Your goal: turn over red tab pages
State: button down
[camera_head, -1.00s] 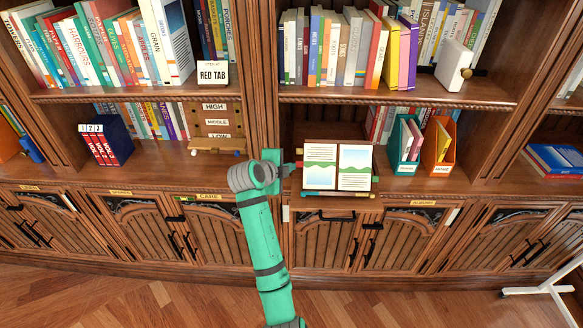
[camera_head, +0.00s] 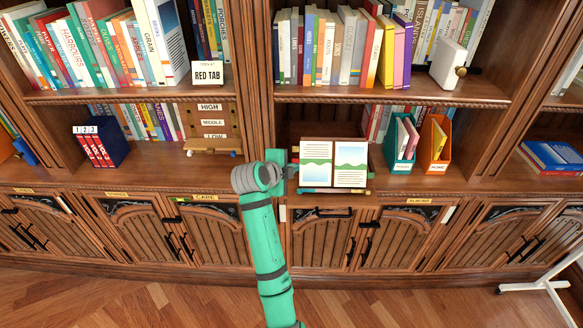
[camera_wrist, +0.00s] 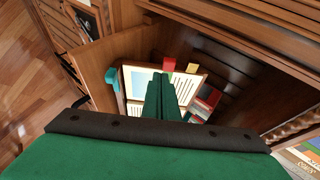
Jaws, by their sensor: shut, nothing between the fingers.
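An open book (camera_head: 350,165) with white pages, each bearing a blue and green picture or text, rests on a wooden stand on the lower shelf. In the wrist view, the open book (camera_wrist: 140,80) shows a red tab (camera_wrist: 169,64) and a yellow tab (camera_wrist: 192,68) at one edge. My gripper (camera_head: 289,172) is at the left side of the book in the head view. In the wrist view, my gripper's green fingers (camera_wrist: 163,93) are together and empty in front of the pages, covering part of them. Whether they touch the paper I cannot tell.
A sign (camera_head: 208,74) reading "RED TAB" stands on the upper shelf. A teal file box (camera_head: 404,145) and an orange file box (camera_head: 435,145) stand right of the book. A wooden high-middle-low board (camera_head: 212,125) stands left. A white frame (camera_head: 548,285) is on the floor at right.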

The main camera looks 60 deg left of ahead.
jog(key=s+a+r, duration=0.1)
jog(key=s+r, duration=0.2)
jog(key=s, duration=0.8)
jog(key=shift+a, duration=0.4)
